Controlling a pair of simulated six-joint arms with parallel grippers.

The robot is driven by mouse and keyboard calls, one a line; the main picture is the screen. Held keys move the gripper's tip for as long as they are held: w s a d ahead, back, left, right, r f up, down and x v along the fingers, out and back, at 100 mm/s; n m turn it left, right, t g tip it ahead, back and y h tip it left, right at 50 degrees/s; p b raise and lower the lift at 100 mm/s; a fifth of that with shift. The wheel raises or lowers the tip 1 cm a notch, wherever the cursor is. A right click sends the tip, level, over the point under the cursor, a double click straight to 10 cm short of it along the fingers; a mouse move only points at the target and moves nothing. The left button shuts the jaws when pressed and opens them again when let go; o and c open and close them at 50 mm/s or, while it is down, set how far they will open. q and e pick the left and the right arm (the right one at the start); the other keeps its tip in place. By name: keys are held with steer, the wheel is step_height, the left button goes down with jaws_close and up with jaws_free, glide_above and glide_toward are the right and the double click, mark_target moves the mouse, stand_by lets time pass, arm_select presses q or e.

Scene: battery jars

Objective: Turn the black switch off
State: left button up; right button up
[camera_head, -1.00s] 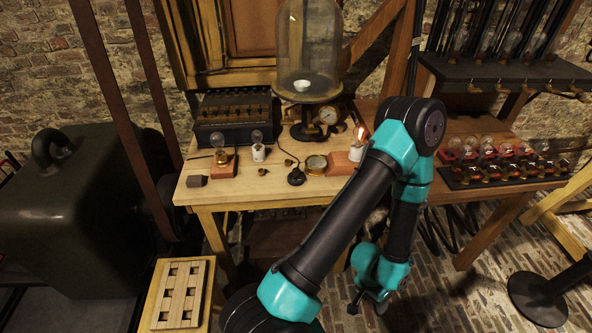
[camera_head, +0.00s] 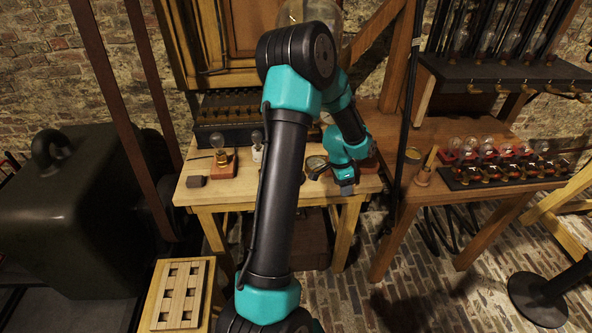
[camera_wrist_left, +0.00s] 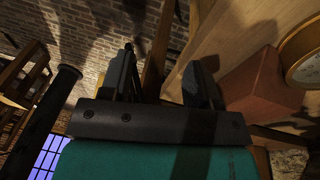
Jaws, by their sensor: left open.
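The black switch does not show in the head view now; my left arm covers the middle of the bench where a small black piece with a cord showed earlier. My left gripper (camera_head: 346,187) is at the front edge of the wooden bench (camera_head: 232,189), just right of a round brass gauge (camera_head: 316,163). In the left wrist view its two dark fingers (camera_wrist_left: 160,82) are apart with nothing between them. A reddish-brown block (camera_wrist_left: 262,90) and part of the gauge (camera_wrist_left: 304,62) are to their right. My right gripper is not in view.
A bulb on a red block (camera_head: 223,166) stands at the bench's left. A glass dome (camera_head: 322,12) is partly hidden behind my arm. A rack of bulbs (camera_head: 500,172) is at the right. A slotted wooden board (camera_head: 180,292) lies at the lower left.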

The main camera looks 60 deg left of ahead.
arm_select(q)
steer(key=s+a+r+y, duration=0.1)
steer(key=s+a+r, duration=0.4)
steer(key=a+r, duration=0.2)
steer(key=s+a+r+m+g, duration=0.1)
steer(key=s+a+r, duration=0.4)
steer(key=a+r, duration=0.3)
steer(key=shift+r+m+y, duration=0.3)
steer(key=shift+r+y, duration=0.1)
steer(key=shift+r, duration=0.2)
steer(key=shift+a+f, duration=0.1)
step_height(320, 180, down, 17)
steer(key=shift+f, duration=0.15)
steer(key=shift+c, duration=0.3)
steer(key=c, duration=0.9)
steer(key=shift+o, duration=0.2)
